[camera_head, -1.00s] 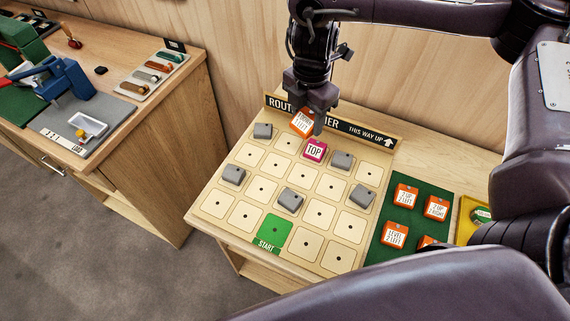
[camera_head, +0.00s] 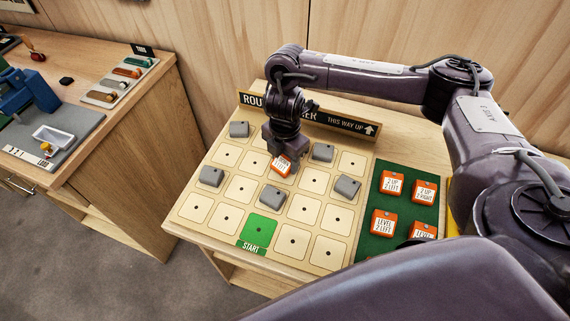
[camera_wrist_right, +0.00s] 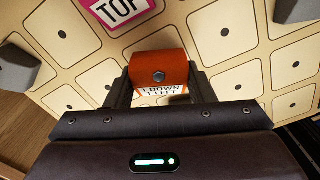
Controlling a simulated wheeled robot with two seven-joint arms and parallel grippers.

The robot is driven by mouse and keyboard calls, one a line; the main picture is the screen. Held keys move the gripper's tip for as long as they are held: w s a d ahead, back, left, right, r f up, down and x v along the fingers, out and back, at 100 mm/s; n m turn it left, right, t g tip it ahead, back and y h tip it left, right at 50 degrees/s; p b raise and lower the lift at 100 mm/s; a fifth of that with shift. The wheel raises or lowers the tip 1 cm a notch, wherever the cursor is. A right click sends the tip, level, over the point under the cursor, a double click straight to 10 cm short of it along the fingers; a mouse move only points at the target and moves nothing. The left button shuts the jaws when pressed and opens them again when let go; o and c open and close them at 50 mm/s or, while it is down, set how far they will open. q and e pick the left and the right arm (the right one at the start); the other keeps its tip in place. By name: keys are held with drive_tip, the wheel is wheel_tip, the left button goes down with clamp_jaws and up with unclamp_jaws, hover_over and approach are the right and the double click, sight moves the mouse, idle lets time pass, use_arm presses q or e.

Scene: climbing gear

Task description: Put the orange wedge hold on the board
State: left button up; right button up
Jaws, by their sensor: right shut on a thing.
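The orange hold (camera_head: 282,165) is in my right gripper (camera_head: 286,158), over the middle of the board (camera_head: 214,244). In the right wrist view the orange hold (camera_wrist_right: 158,70) sits between both fingers, and its label reads in part "1 DOWN". I cannot tell whether it touches the board. The pink TOP tile (camera_wrist_right: 118,10) shows at the top of the wrist view; in the head view my gripper hides it. Grey holds (camera_head: 273,197) sit on several squares. The green START square (camera_head: 259,231) is at the front edge. My left gripper is out of view.
A green mat (camera_head: 404,205) right of the board carries several orange holds (camera_head: 392,184). A second bench (camera_head: 118,150) at the left holds a blue tool (camera_head: 28,92) and a white tray (camera_head: 53,137). A titled strip (camera_head: 310,113) stands along the board's back edge.

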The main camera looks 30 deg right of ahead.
sight(285, 158)
wheel_tip(285, 158, down, 2)
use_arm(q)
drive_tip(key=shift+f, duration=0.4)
use_arm(e)
drive_tip(key=shift+f, duration=0.1)
drive_tip(key=o, duration=1)
drive_tip(key=shift+c, duration=0.2)
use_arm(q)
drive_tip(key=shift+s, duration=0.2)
use_arm(e)
wheel_tip(285, 158, up, 11)
drive_tip(key=p, duration=0.3)
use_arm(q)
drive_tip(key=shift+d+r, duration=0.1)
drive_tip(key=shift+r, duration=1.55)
use_arm(e)
drive_tip(key=shift+r, duration=0.65)
